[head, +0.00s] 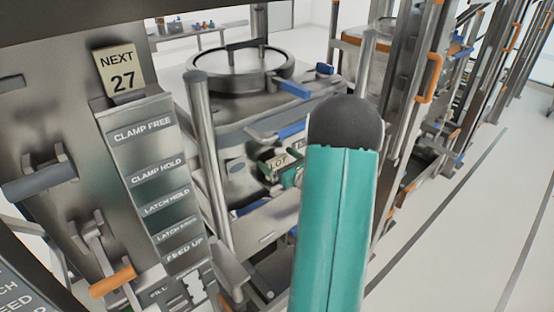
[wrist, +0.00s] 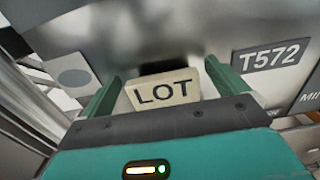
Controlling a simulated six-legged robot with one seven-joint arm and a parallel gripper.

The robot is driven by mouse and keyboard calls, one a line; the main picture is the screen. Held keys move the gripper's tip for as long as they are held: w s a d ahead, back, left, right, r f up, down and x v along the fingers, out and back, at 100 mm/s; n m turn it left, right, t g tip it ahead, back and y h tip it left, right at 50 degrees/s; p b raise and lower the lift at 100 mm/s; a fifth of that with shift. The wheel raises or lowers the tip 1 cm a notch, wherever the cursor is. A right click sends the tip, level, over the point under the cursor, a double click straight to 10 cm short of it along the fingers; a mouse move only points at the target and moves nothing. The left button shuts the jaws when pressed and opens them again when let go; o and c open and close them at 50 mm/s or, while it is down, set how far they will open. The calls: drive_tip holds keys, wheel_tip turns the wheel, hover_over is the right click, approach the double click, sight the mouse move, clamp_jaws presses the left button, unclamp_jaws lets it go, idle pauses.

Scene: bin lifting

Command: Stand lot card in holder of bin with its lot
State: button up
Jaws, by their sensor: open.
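A pale card marked LOT (wrist: 163,91) is between the two green fingers of my gripper (wrist: 163,70) in the wrist view. The fingers are open, with a gap at each side of the card. A dark slot (wrist: 162,68) shows just behind the card's top edge; I cannot tell whether the card sits in a holder. A grey metal surface behind it bears the label T572 (wrist: 271,57). In the head view the LOT card (head: 279,163) shows small beside my teal arm, which hides part of the gripper and the area there.
An orange-ended lever (head: 112,281) and a steel post (head: 207,160) are close by. A round-topped vessel (head: 240,72) stands behind. Pale floor (head: 480,210) is clear at right.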

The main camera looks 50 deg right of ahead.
drive_tip(key=s+a, duration=0.1)
drive_tip(key=s, duration=1)
drive_tip(key=shift+a, duration=0.1)
